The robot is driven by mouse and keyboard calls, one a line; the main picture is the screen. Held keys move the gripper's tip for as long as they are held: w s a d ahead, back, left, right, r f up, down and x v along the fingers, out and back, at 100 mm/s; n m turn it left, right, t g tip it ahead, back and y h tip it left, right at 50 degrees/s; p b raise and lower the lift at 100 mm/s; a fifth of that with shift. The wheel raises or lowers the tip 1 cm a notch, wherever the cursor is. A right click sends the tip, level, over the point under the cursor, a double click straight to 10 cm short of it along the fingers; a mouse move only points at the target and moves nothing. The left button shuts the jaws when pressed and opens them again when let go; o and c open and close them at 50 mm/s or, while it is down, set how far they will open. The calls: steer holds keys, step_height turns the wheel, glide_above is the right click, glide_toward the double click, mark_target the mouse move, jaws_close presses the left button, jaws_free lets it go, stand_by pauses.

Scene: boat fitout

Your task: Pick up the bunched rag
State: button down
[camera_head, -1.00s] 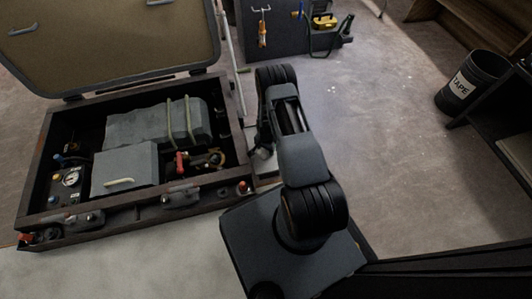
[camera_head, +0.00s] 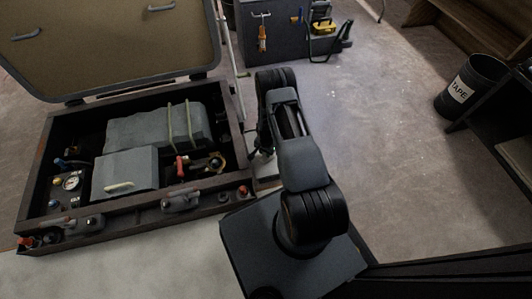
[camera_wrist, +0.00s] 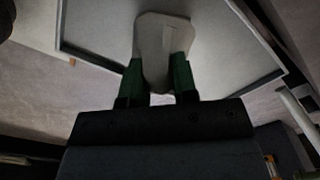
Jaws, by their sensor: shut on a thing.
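In the wrist view, my gripper (camera_wrist: 158,78) has its two green fingers closed on a pale, rounded, smooth-looking thing (camera_wrist: 163,35). It sticks out beyond the fingertips. It is in the place of the bunched rag, but the dim picture does not show its cloth texture clearly. No other rag shows in that view.
The dark-framed box (camera_head: 137,211) holds grey machinery (camera_head: 155,130), a gauge (camera_head: 71,182) and a red-handled valve (camera_head: 181,165). Its raised lid (camera_head: 112,45) stands behind. A cabinet (camera_head: 272,35) stands at the back, a TAPE bin (camera_head: 470,85) at right. Middle floor is clear.

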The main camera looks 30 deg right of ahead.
step_height(320, 180, up, 3)
steer(key=shift+f+p, duration=0.1)
steer(key=shift+p, duration=0.65)
steer(key=s+a+r+p, duration=0.2)
steer(key=s+r+p, duration=0.4)
steer(key=s+r, duration=0.3)
steer(key=s, duration=0.4)
steer(key=shift+s+a+r, duration=0.35)
steer(key=shift+s+a, duration=0.05)
